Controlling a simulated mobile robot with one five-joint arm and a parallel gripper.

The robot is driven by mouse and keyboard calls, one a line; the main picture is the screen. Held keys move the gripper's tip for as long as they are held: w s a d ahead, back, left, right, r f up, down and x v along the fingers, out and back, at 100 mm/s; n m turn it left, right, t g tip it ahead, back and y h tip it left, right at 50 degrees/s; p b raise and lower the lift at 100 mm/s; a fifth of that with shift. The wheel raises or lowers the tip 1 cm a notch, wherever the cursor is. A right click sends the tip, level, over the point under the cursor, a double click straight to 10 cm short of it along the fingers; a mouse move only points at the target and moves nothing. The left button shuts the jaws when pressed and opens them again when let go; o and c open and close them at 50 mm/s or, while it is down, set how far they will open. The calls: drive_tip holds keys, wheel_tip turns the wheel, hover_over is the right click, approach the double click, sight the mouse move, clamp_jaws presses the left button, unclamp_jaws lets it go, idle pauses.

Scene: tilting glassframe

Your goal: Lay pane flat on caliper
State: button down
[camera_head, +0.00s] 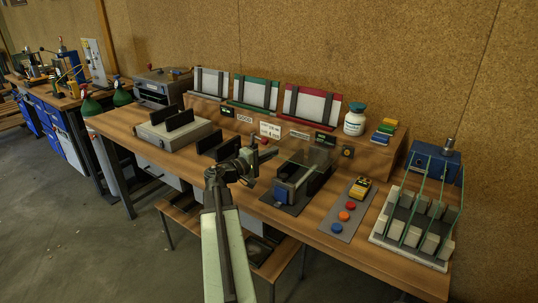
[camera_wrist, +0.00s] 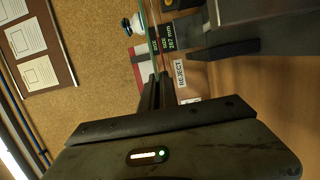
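A clear glass pane (camera_head: 308,152) hangs above the bench in the head view, over a dark device with a blue front that looks like the caliper (camera_head: 285,190). My gripper (camera_head: 252,160) is at the left end of the pane. In the wrist view, the pane (camera_wrist: 152,38) is seen nearly edge-on as a thin greenish strip. It runs out from between my gripper's narrow dark fingers (camera_wrist: 156,88), which look closed on its edge. The pane is apart from the caliper as far as I can tell; its exact tilt is hard to judge.
A rack (camera_head: 412,232) with upright green-edged panes stands at the right. A button panel (camera_head: 345,213) lies between it and the caliper. A grey device with black uprights (camera_head: 178,132) stands at the left. A white bottle (camera_head: 355,119) and framed boards (camera_head: 312,103) are behind.

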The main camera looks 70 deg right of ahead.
drive_tip(key=shift+r, duration=0.15)
wheel_tip(320, 180, down, 6)
drive_tip(key=b, duration=0.6)
drive_tip(key=shift+f, duration=0.2)
drive_tip(key=shift+s+a+f, duration=0.1)
drive_tip(key=shift+f, duration=0.05)
